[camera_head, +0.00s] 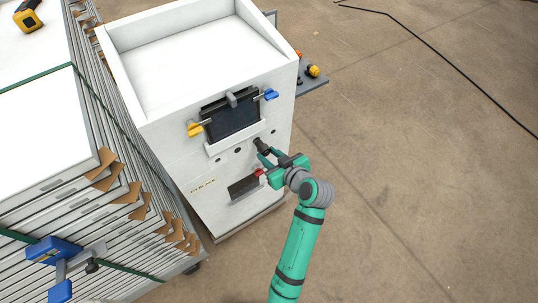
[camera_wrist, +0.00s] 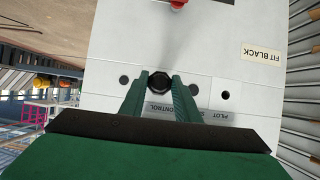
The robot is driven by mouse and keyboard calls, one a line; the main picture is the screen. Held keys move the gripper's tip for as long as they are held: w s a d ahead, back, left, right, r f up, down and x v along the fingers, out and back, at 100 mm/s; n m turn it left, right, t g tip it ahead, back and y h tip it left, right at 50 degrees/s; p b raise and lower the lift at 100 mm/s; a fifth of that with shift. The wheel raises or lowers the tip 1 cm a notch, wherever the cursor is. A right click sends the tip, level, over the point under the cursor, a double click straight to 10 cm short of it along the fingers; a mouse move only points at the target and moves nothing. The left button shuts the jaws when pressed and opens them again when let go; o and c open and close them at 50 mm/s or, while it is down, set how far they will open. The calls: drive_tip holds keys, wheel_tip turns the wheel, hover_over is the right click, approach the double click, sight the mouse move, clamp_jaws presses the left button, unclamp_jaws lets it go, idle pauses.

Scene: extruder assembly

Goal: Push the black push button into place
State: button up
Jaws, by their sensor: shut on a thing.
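The black push button (camera_wrist: 160,81) is a dark round part between my fingertips in the wrist view. My gripper (camera_head: 263,154) is shut on it, at the front face of the white machine (camera_head: 190,165). In the head view, the black button (camera_head: 261,144) shows as a small dark piece at the fingertips, close to the panel. The button covers the spot behind it, so I cannot tell how far it sits in a hole. Open round holes show on both sides of it, one at the left (camera_wrist: 124,79) and one at the right (camera_wrist: 225,95).
A "FIT BLACK" label (camera_wrist: 262,54) is on the panel. A dark screen (camera_head: 236,120) with blue and yellow clamps is above my gripper, and a dark slotted plate (camera_head: 243,187) below. Stacked panels (camera_head: 110,215) stand at the left.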

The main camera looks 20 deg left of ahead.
drive_tip(key=shift+w+a, duration=1)
drive_tip(key=shift+a, duration=0.25)
idle(0.8)
drive_tip(key=o, duration=1.1)
drive_tip(key=v, duration=1)
drive_tip(key=shift+s+d+r, duration=0.15)
drive_tip(key=shift+d+r, duration=0.05)
drive_tip(key=shift+d, duration=0.15)
drive_tip(key=shift+f, duration=0.1)
